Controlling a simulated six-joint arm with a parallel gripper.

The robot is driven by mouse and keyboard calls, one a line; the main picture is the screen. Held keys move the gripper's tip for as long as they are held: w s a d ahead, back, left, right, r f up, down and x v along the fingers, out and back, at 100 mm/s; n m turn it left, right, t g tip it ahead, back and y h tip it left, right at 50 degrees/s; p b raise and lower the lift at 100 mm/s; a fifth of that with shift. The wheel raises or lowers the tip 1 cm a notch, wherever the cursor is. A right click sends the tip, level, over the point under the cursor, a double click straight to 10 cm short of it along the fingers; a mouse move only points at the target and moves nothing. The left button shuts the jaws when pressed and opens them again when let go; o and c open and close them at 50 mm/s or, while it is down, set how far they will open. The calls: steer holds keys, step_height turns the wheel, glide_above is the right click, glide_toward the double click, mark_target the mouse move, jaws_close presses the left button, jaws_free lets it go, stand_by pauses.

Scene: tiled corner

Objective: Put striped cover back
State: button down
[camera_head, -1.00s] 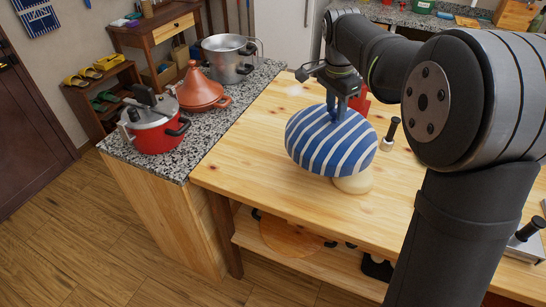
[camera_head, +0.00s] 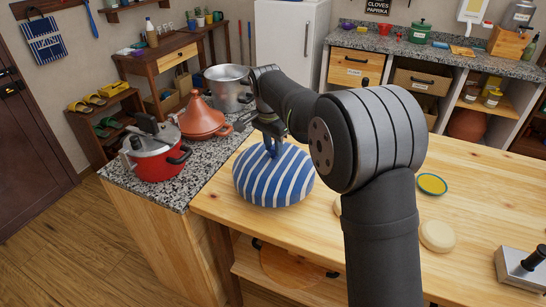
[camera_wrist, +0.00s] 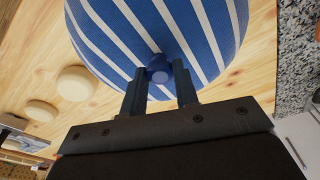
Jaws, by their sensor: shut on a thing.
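The striped cover (camera_head: 273,184) is a blue and white dome over the left end of the wooden table. It also fills the top of the wrist view (camera_wrist: 205,28). My gripper (camera_head: 270,148) is above it, shut on the blue knob on its top. In the wrist view the two fingers (camera_wrist: 160,86) stand on either side of this knob (camera_wrist: 158,70). I cannot tell whether the cover's rim touches the table, and its underside is hidden.
Pale round pieces (camera_head: 437,236) lie on the table (camera_head: 300,228), one partly behind my arm. A red pressure cooker (camera_head: 155,160), a tagine (camera_head: 203,120) and a steel pot (camera_head: 228,88) stand on the granite counter at left.

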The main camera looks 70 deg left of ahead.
mark_target(273, 157)
steer(key=shift+f, duration=2.05)
steer(key=c, duration=1.1)
jaws_free()
steer(key=shift+f, duration=0.15)
steer(key=r, duration=0.4)
steer(key=s+r, duration=0.1)
steer(key=r, duration=0.7)
steer(key=shift+s+d+r, duration=0.1)
steer(key=shift+s+d, duration=0.1)
steer(key=shift+d, duration=0.1)
